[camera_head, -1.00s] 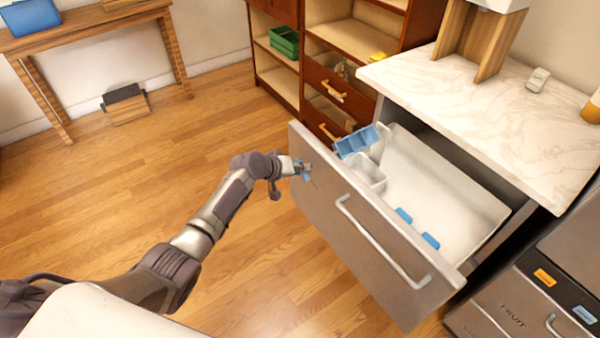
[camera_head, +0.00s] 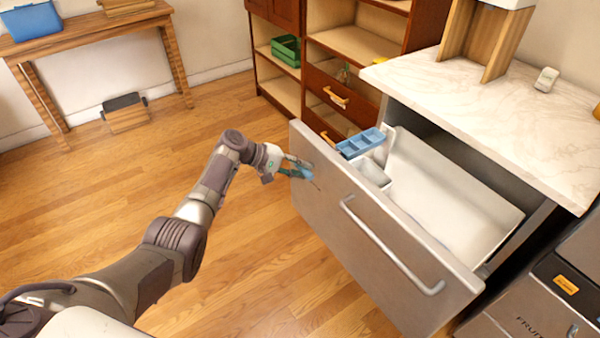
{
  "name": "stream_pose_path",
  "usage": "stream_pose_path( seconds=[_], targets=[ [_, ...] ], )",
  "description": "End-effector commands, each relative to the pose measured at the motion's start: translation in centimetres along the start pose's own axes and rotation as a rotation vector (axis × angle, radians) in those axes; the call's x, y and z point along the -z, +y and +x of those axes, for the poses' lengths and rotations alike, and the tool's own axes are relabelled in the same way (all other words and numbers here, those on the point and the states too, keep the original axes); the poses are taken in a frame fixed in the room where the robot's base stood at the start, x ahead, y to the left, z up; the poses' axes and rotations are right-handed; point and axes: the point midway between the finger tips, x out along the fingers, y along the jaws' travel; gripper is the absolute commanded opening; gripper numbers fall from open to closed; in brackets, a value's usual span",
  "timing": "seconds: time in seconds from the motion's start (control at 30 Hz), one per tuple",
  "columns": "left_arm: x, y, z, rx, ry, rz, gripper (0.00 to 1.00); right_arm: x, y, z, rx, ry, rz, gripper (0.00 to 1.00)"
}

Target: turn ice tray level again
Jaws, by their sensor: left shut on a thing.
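The blue ice tray (camera_head: 361,144) sits at the left end of the open drawer (camera_head: 385,235), above a white bin (camera_head: 374,172). Its compartments face mostly upward and it looks close to level; a slight tilt is hard to judge. My left gripper (camera_head: 304,172) is outside the drawer, at the left part of its metal front. It is shut on a small blue piece there, perhaps a knob or lever; the fingers partly hide it. Whether this piece joins the tray is hidden by the drawer front. My right gripper is out of view.
A long bar handle (camera_head: 385,245) crosses the drawer front. A white marble counter (camera_head: 490,105) lies above the drawer. A wooden shelf unit (camera_head: 350,45) stands behind.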

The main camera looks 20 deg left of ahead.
Motion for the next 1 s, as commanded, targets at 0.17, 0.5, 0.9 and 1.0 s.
stream_pose_path(
  seconds=[0.17, 0.5, 0.9, 1.0],
  targets=[
    [0.05, -0.06, 0.02, -0.007, -0.013, -0.02, 0.0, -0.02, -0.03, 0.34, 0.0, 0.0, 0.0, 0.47],
    [0.04, -0.04, -0.02, -0.007, -0.015, -0.025, 0.0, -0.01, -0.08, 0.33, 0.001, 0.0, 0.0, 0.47],
    [0.04, -0.05, -0.01, -0.007, -0.015, -0.023, 0.47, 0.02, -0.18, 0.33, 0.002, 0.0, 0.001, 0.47],
    [0.06, -0.05, -0.07, -0.007, -0.014, -0.023, 0.47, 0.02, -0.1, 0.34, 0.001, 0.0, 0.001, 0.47]
  ],
)
